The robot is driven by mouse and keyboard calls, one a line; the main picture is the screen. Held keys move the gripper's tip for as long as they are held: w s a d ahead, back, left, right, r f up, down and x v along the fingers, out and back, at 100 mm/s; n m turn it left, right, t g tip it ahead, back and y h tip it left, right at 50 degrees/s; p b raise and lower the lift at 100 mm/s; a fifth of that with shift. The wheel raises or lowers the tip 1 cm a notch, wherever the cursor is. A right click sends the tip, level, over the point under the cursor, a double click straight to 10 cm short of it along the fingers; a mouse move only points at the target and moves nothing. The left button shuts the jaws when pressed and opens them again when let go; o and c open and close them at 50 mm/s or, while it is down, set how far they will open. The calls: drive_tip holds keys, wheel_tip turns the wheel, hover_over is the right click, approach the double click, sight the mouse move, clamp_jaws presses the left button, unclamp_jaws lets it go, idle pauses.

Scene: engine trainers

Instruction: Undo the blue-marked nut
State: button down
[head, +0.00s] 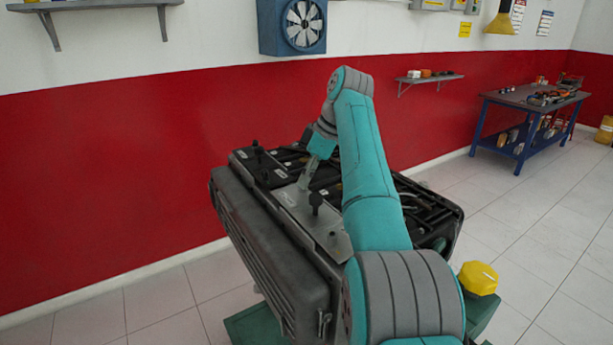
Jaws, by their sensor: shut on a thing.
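My gripper (309,174) points down at the grey metal plate (326,228) on top of the black engine trainer (272,240). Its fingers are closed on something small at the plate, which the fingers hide. I cannot make out a blue mark or the blue-marked nut in this view. Black knobs stand up from the engine top, one (316,202) just in front of my gripper and one (257,148) to its left. My arm hides much of the engine's right side.
The engine sits on a green stand (245,326), with a yellow knob-like part (478,278) at its right. A red and white wall (120,170) is close behind. A blue workbench (530,105) with tools stands at the far right. The tiled floor (540,240) at right is clear.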

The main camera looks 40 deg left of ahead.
drive_tip(key=shift+n+g, duration=0.3)
drive_tip(key=shift+n, duration=0.7)
idle(0.4)
drive_tip(key=c, duration=1.1)
unclamp_jaws()
drive_tip(key=shift+o, duration=0.2)
drive_tip(key=shift+w+r, duration=0.1)
drive_tip(key=shift+d+r, duration=0.2)
drive_tip(key=shift+r, duration=0.1)
drive_tip(key=w+d, duration=0.2)
drive_tip(key=d, duration=0.1)
drive_tip(key=w+d, duration=0.2)
drive_tip(key=d, duration=0.2)
drive_tip(key=w+d, duration=0.2)
drive_tip(key=d, duration=0.1)
drive_tip(key=shift+w+d+r, duration=0.1)
drive_tip(key=shift+d+r, duration=0.05)
drive_tip(key=shift+d, duration=0.05)
